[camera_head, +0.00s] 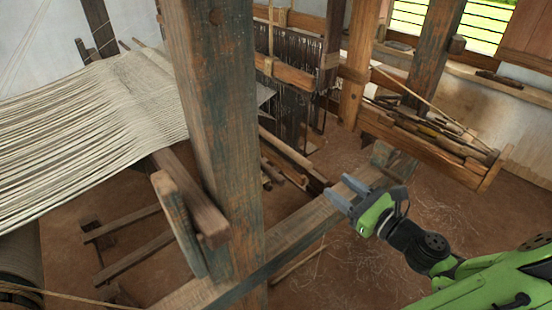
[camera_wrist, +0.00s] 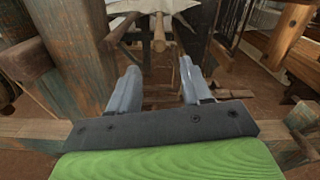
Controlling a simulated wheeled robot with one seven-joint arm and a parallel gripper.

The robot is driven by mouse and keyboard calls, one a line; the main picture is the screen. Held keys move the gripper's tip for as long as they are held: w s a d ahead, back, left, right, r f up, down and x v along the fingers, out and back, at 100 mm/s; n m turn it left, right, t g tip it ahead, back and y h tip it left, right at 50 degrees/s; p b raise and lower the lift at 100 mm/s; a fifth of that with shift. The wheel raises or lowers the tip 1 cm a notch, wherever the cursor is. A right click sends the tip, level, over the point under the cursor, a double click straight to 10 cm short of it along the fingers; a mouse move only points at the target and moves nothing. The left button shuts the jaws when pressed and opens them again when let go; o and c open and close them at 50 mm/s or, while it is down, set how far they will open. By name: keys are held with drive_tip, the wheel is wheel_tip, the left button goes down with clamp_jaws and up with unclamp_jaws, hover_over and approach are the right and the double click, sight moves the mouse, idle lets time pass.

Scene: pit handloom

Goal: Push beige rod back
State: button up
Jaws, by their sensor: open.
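A beige rod (camera_wrist: 160,32) shows in the wrist view with its blunt end towards me, beyond the gap between my fingers. In the head view, a light rod (camera_head: 292,152), likely the same one, slants down from the loom behind the big post towards my fingertips. My gripper (camera_head: 343,190) is open and empty, its two grey fingers pointing left above the wooden beam. In the wrist view my gripper (camera_wrist: 160,82) has a wide gap between the fingers. The rod's end appears apart from the fingers. The rod's far end is hidden.
A thick wooden post (camera_head: 222,130) stands left of my gripper. A low beam (camera_head: 300,226) runs beneath it. Pale warp threads (camera_head: 90,105) stretch at the left. A wooden trough (camera_head: 425,140) with sticks lies at the right. The earthen floor (camera_head: 440,225) at right is mostly clear.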

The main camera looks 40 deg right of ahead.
sight(296, 157)
drive_tip(key=w+b, duration=0.1)
drive_tip(key=w, duration=0.9)
drive_tip(key=w+b, duration=0.1)
drive_tip(key=w, duration=0.4)
drive_tip(key=shift+w+a+f+b, duration=0.1)
drive_tip(key=shift+w+a+b, duration=0.15)
drive_tip(key=shift+w+b, duration=0.05)
clamp_jaws()
